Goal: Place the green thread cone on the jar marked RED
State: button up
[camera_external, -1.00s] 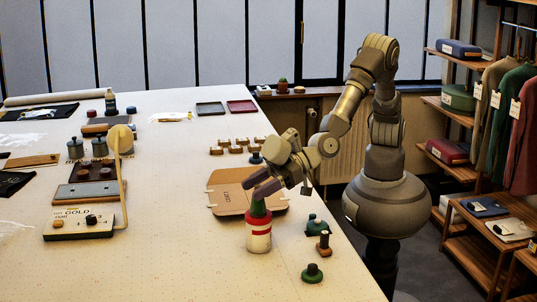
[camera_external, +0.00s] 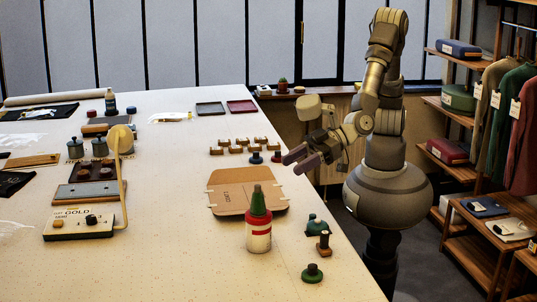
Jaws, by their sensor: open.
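The green thread cone (camera_external: 258,200) stands upright on top of a white jar with a red band (camera_external: 258,235), near the front right of the table. Any wording on the jar is too small to read. My gripper (camera_external: 291,163) is open and empty, with its fingers pointing left. It is above the table's right edge, up and to the right of the cone and clear of it.
A tan board (camera_external: 235,190) lies behind the jar. Small spools and a dark green item (camera_external: 316,226) stand to the jar's right. A machine marked GOLD (camera_external: 80,222) is at left. Small wooden blocks (camera_external: 240,146) sit farther back.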

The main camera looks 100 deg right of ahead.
jog(key=w+d+r+m+y, duration=0.1)
jog(key=w+d+r, duration=0.25)
jog(key=r, duration=0.45)
jog(key=w+d+r, duration=0.3)
jog(key=d+r, duration=0.1)
jog(key=r, duration=0.4)
jog(key=w+d+r+m+y, duration=0.1)
jog(key=w+d+r, duration=0.3)
jog(key=r, duration=0.4)
jog(key=s+d+r+m+t+h, duration=0.1)
jog(key=s+d+r+h, duration=0.2)
jog(key=d+r, duration=0.7)
jog(key=s+d+r+m+t+h, duration=0.1)
jog(key=s+d+r+h, duration=0.1)
jog(key=s+d+r, duration=0.5)
jog(key=d+r, duration=0.4)
jog(key=d, duration=0.1)
jog(key=shift+s+h, duration=0.4)
jog(key=shift+f, duration=0.1)
